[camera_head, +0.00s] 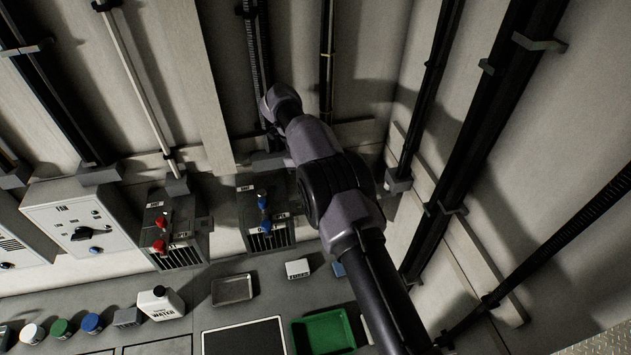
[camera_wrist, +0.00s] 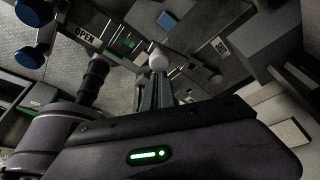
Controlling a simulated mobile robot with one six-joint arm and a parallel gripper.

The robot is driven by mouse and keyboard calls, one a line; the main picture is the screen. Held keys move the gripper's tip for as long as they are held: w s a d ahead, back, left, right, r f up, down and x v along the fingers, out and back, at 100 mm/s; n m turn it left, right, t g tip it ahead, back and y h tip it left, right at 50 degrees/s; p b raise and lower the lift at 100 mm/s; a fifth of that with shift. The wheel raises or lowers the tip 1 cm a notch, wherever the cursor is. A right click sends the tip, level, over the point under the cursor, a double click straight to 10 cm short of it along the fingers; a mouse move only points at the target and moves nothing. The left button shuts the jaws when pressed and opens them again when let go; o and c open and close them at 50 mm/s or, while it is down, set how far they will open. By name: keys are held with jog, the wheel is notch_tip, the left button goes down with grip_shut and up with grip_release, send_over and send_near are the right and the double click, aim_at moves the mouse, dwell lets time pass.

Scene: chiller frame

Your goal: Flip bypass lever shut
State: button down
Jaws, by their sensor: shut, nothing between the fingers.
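A valve unit with a blue two-knob lever (camera_head: 263,207) stands on the back bench, left of my arm in the head view. Another unit with a red two-knob lever (camera_head: 160,232) stands to its left. I cannot read which is the bypass. The wrist view shows a blue knob (camera_wrist: 30,57) at upper left, an OPEN label (camera_wrist: 88,35) and a second label (camera_wrist: 222,46), seen at a slant. My gripper (camera_wrist: 157,84) is shut and empty, between the two labels in this view. A pale rounded piece (camera_wrist: 158,59) shows at its tips. The arm hides the gripper in the head view.
A control box (camera_head: 82,228) with a dark knob stands at left. The bench holds a white water jug (camera_head: 160,303), a metal tray (camera_head: 232,290), a green tray (camera_head: 323,334) and small jars. Vertical pipes and cables line the wall around my arm.

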jog(key=s+d+r+b, duration=0.2)
jog(key=s+b, duration=0.1)
jog(key=s, duration=0.4)
jog(key=s+d+r+b, duration=0.2)
jog(key=s+r+b, duration=0.1)
jog(key=s, duration=0.5)
jog(key=shift+s+b, duration=0.25)
jog(key=shift+b, duration=0.3)
